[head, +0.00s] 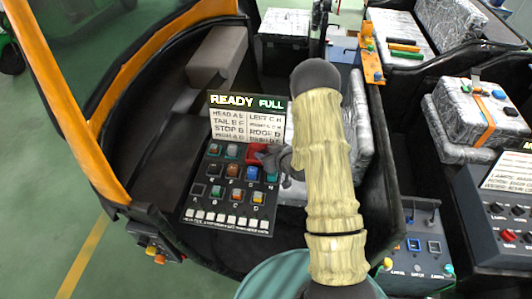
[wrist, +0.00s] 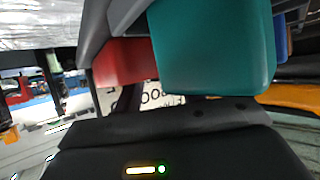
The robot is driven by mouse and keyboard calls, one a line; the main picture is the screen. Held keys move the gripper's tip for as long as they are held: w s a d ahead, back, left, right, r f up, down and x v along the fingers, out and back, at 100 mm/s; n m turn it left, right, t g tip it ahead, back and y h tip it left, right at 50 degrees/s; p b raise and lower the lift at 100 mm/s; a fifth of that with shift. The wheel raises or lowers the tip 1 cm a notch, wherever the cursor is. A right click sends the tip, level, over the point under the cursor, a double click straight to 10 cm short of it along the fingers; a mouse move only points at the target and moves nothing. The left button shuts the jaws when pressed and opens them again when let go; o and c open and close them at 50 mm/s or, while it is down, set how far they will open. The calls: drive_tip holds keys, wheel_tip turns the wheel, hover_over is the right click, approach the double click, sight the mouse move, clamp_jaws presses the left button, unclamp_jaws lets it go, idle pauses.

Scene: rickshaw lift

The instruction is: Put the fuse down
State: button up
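The fuse panel (head: 185,211) is a dark board with a READY FULL sign above and rows of coloured fuses. My gripper (head: 276,160) is at its right side, beside a red fuse (head: 257,152) that looks larger than its neighbours. A teal fuse (head: 271,178) is just below the gripper. In the wrist view a large teal block (wrist: 213,48) fills the top middle, very close, with a red block (wrist: 120,62) to its left. The fingertips are mostly hidden, so I cannot tell whether they are open or shut on a fuse.
An empty-looking slot (head: 198,190) is at the panel's lower left. An orange-framed vehicle body (head: 59,88) surrounds the panel on the left. A grey seat (head: 217,55) is behind it. A second panel with black knobs (head: 505,215) and silver-wrapped boxes (head: 481,111) crowd the right.

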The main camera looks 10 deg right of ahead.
drive_tip(key=shift+r, duration=0.1)
drive_tip(key=b+v, duration=0.2)
drive_tip(key=v, duration=1)
idle(0.4)
drive_tip(key=s+a+r+m+g+h, duration=0.2)
drive_tip(key=s+r+g, duration=0.2)
drive_tip(key=s, duration=0.3)
drive_tip(key=s+a+r+m+g+h, duration=0.2)
drive_tip(key=s+r+g, duration=0.2)
drive_tip(key=s+r, duration=0.3)
drive_tip(key=shift+s+a+r+m+g+h, duration=0.2)
drive_tip(key=shift+s+a+m+g+h, duration=0.15)
drive_tip(key=shift+s, duration=0.35)
